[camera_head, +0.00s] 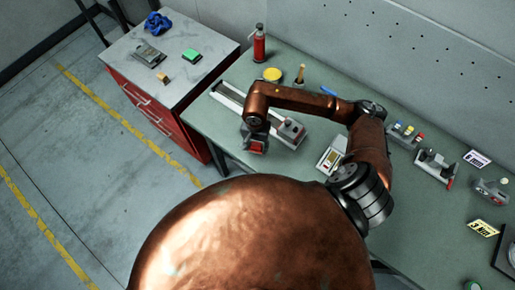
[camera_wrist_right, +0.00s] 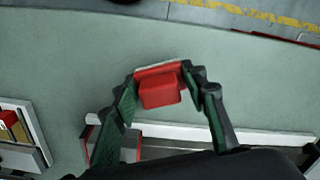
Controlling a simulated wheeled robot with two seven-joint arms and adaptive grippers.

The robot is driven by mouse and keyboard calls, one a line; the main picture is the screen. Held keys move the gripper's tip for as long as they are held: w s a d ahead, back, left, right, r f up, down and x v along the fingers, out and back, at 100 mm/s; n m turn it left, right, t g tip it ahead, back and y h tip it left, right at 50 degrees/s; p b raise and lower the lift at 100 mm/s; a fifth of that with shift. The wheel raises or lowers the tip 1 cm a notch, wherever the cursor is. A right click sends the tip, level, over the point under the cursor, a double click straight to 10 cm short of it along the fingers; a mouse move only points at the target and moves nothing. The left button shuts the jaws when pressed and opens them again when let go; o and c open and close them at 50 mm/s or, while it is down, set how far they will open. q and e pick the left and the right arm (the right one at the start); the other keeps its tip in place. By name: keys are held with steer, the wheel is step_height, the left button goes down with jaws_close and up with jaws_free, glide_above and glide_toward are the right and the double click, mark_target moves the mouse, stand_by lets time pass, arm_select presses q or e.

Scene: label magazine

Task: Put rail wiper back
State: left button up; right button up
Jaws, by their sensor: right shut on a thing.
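My right gripper (camera_head: 256,143) is shut on a red block with a pale edge strip, which looks like the rail wiper (camera_wrist_right: 160,88). The wiper sits between both fingers in the right wrist view; part of its red face also shows in the head view (camera_head: 256,148). The gripper is over the front edge side of the green bench, just in front of the pale rail (camera_head: 229,97). The rail also shows in the right wrist view (camera_wrist_right: 262,135). A grey end block with a red part (camera_head: 291,131) stands at the rail's right end. My left gripper is not in view.
A small labelled device (camera_head: 331,157) lies right of the rail. A red drawer cabinet (camera_head: 160,115) adjoins the left. Bench surface (camera_wrist_right: 70,60) around the wiper is clear.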

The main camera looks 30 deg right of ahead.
mark_target(257, 150)
steer(key=f, duration=0.1)
steer(key=f+p, duration=0.1)
steer(key=f, duration=0.1)
steer(key=shift+d+f, duration=0.1)
steer(key=shift+d, duration=0.2)
steer(key=shift+f, duration=0.35)
steer(key=shift+w, duration=0.1)
steer(key=shift+f, duration=0.1)
steer(key=o, duration=1.1)
